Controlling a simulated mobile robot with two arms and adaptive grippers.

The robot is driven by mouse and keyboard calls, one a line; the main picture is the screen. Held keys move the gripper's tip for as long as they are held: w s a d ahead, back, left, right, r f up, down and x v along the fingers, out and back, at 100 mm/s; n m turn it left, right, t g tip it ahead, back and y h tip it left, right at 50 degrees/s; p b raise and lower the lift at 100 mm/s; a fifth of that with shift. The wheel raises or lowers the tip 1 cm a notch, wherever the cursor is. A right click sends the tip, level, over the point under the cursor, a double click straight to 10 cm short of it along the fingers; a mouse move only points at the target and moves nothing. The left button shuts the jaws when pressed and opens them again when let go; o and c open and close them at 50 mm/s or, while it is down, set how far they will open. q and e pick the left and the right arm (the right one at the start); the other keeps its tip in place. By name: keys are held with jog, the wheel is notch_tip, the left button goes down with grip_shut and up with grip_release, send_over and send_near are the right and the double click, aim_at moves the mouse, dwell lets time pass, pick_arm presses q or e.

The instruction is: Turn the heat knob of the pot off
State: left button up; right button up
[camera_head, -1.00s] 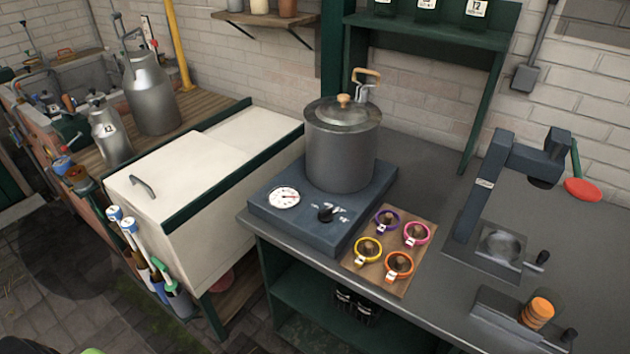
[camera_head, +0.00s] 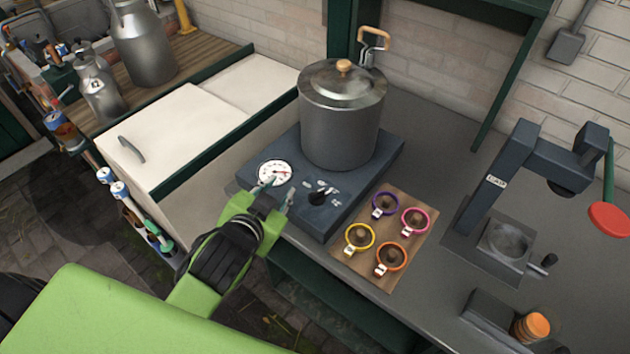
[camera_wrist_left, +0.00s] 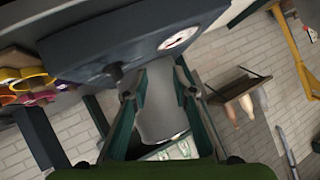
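The silver pot (camera_head: 342,125) with a wooden-knobbed lid stands on a dark blue-grey heater base (camera_head: 330,222). The black heat knob (camera_head: 318,199) is on the base's front, right of a round white gauge (camera_head: 274,173). My left gripper (camera_head: 278,191) is open and empty in front of the gauge, left of the knob and apart from it. In the left wrist view the fingers (camera_wrist_left: 155,85) are spread. The knob (camera_wrist_left: 115,72) shows just left of the fingertips and the gauge (camera_wrist_left: 180,38) above them. My right gripper is not in view.
A wooden board (camera_head: 400,205) with several coloured rings lies right of the base. A dark press-like device (camera_head: 500,190) stands further right. A white chest (camera_head: 165,140) is at left. Grey counter (camera_head: 430,280) is bare between the board and the device.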

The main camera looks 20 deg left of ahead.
pick_arm(q)
jog(key=w+d+r+m+t+h, duration=0.2)
jog(key=d+r+m+t+h, duration=0.15)
jog(key=r, duration=0.55)
jog(key=w+d+r+m+t+h, duration=0.1)
jog(key=d+r+m+t+h, duration=0.3)
jog(key=r, duration=0.6)
jog(key=w+d+r+m+t+h, duration=0.25)
jog(key=d+r+m, duration=0.2)
jog(key=r, duration=0.45)
jog(key=s+d+r+m+g+h, duration=0.55)
jog(key=d+m+g+h, duration=0.25)
jog(key=m+h, duration=0.4)
jog(key=s+d+f+m+g, duration=0.55)
jog(key=m+g, duration=0.45)
jog(key=m, duration=0.2)
jog(key=m+g+y, duration=0.1)
jog(key=m+y, duration=0.3)
jog(key=y, duration=1.4)
send_near(317, 192)
jog(key=p+x, duration=0.3)
jog(key=x, duration=0.5)
jog(key=shift+f+p, duration=0.3)
jog(key=shift+p, duration=0.1)
grip_shut()
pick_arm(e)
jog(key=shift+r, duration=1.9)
